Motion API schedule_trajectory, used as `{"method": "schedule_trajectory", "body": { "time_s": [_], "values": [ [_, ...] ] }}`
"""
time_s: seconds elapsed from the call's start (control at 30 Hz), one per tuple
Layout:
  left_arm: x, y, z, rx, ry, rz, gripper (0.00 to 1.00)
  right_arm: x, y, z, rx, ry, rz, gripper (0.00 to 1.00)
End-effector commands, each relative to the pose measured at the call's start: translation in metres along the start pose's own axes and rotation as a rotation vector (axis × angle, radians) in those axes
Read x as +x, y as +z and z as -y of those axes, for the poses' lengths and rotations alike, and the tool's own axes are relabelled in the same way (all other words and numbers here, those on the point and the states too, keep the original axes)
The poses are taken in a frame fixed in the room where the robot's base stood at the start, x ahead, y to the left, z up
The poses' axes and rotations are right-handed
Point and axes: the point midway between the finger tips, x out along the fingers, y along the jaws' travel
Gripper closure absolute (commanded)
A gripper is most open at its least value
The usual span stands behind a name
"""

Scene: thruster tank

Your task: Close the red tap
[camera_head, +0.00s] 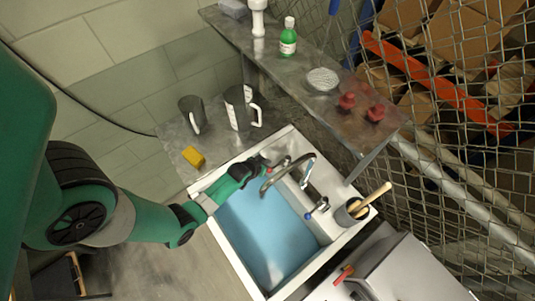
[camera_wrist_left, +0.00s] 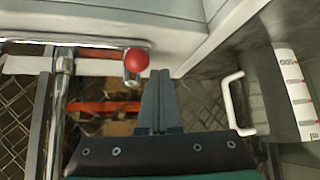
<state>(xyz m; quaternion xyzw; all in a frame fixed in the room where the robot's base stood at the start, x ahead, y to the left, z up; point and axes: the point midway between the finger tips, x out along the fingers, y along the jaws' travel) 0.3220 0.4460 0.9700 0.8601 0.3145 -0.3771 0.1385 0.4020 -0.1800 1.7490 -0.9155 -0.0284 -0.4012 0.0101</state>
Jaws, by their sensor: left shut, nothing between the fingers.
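The red tap (camera_wrist_left: 136,60) is a round red knob on a chrome stem in the left wrist view. In the head view only a small bit of red (camera_head: 268,169) shows at the near end of the chrome faucet (camera_head: 285,168). My left gripper (camera_head: 262,164) is beside it at the sink's back rim. In the left wrist view its fingers (camera_wrist_left: 159,78) are shut and empty, just right of the red knob. I cannot tell if they touch it. The blue tap (camera_head: 309,215) is at the faucet's other side. My right gripper is not in view.
The sink (camera_head: 250,276) holds blue water. A measuring jug (camera_head: 238,108) stands behind it, its handle (camera_wrist_left: 232,100) close to the gripper in the wrist view. A dark mug (camera_head: 190,112), a yellow sponge (camera_head: 193,156) and a utensil pot (camera_head: 346,213) stand around. A metal shelf (camera_head: 285,75) overhangs behind.

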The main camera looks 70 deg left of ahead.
Motion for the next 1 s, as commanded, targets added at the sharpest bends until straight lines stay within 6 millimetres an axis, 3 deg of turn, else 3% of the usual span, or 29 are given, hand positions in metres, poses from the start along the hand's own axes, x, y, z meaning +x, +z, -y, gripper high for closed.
{"method": "schedule_trajectory", "body": {
  "time_s": [0.07, 0.3, 0.5, 1.0],
  "values": [
    [0.003, -0.011, 0.006, 0.005, 0.005, -0.004, 1.0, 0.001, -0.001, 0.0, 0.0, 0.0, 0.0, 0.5],
    [-0.048, -0.027, -0.034, 0.016, 0.012, -0.005, 1.0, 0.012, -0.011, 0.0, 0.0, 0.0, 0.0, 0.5],
    [-0.071, -0.034, -0.051, 0.013, 0.009, -0.004, 1.0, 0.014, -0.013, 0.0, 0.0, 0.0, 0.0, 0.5],
    [-0.074, -0.035, -0.053, 0.01, 0.006, -0.004, 1.0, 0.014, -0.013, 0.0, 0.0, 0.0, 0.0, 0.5]
  ]
}}
